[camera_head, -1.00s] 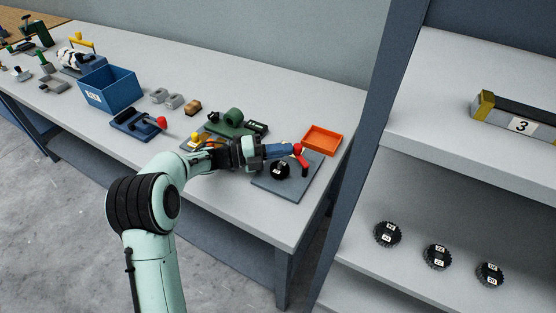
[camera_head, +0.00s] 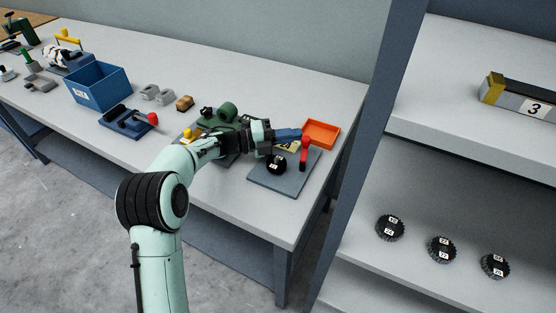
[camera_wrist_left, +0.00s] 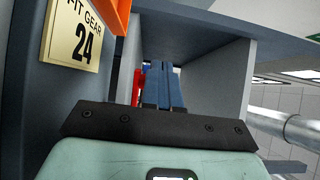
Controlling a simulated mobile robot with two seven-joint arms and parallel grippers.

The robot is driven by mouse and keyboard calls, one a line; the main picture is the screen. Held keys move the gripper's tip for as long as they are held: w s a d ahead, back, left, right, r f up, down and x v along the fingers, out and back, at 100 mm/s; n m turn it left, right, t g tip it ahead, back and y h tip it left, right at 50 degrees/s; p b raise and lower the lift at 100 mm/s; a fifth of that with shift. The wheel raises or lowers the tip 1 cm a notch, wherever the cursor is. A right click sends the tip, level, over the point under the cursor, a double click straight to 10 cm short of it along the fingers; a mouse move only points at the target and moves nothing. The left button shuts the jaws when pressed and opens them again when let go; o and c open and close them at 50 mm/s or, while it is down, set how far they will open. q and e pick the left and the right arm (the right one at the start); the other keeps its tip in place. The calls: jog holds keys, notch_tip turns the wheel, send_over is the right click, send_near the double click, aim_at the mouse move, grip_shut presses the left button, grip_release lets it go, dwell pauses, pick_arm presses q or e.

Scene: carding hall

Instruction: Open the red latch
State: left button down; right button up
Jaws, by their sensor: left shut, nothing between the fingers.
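The red latch (camera_head: 304,155) stands at the right side of a grey plate (camera_head: 275,185) near the table's right end. My left gripper (camera_head: 299,133), with blue fingers, is shut and empty. Its fingertips are just left of the latch's upper end in the head view; I cannot tell whether they touch it. In the left wrist view the shut blue fingers (camera_wrist_left: 165,85) point away from me, and part of the red latch (camera_wrist_left: 138,86) shows beside them on the left. My right gripper is in neither view.
A black gear (camera_head: 276,164) sits on the plate. A sign (camera_wrist_left: 82,35) reads "FIT GEAR 24". An orange tray (camera_head: 322,134) lies behind the latch, a green device (camera_head: 219,116) behind my wrist. A shelf (camera_head: 500,155) with several gears stands to the right.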

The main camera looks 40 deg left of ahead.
pick_arm(q)
jog(key=shift+x, duration=0.85)
jog(key=shift+w, duration=0.15)
dwell(1.0)
jog(key=v, duration=1.3)
jog(key=shift+a, duration=0.2)
